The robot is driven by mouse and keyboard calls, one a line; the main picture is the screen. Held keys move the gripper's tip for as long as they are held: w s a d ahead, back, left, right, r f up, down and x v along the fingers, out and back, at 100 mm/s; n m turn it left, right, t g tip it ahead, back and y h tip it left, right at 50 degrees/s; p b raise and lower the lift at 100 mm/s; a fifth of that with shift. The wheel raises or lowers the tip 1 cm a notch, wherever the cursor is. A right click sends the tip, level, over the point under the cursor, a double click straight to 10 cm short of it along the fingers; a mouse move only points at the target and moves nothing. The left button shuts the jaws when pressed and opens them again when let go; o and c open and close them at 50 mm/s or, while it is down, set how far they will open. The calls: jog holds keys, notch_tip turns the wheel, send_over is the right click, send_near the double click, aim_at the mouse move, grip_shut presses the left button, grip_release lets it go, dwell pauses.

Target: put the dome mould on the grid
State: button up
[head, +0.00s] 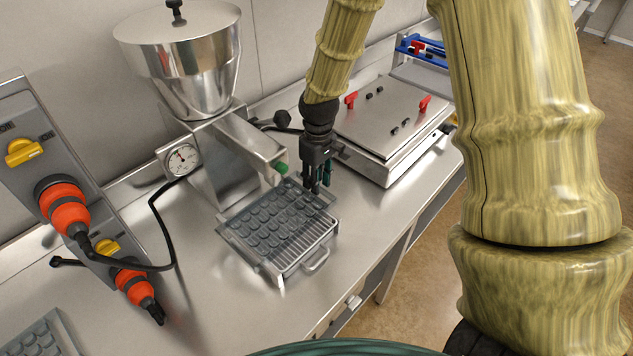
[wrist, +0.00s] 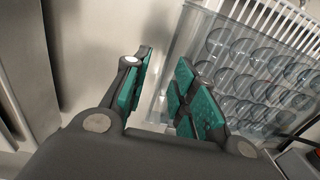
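The clear dome mould (head: 268,217), with rows of round cavities, lies on the wire grid (head: 307,254). Bare grid bars show along its front right side. My gripper (head: 318,188) is at the mould's back right corner, pointing down. In the wrist view my gripper (wrist: 165,98) has its green-padded fingers apart, with a gap between them and nothing visibly held. The mould (wrist: 235,65) shows to the right there, partly behind the right-hand finger pads. I cannot tell whether a finger touches it.
A steel hopper machine (head: 195,75) with a green-tipped spout (head: 280,168) stands behind the grid. A flat steel unit with red knobs (head: 390,125) is at right. Another mould (head: 42,340) lies at lower left. The bench (head: 215,305) is clear in front.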

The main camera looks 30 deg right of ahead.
notch_tip(320, 180, up, 11)
jog(key=b, duration=0.2)
jog(key=shift+d+b, duration=0.15)
jog(key=shift+b, duration=0.25)
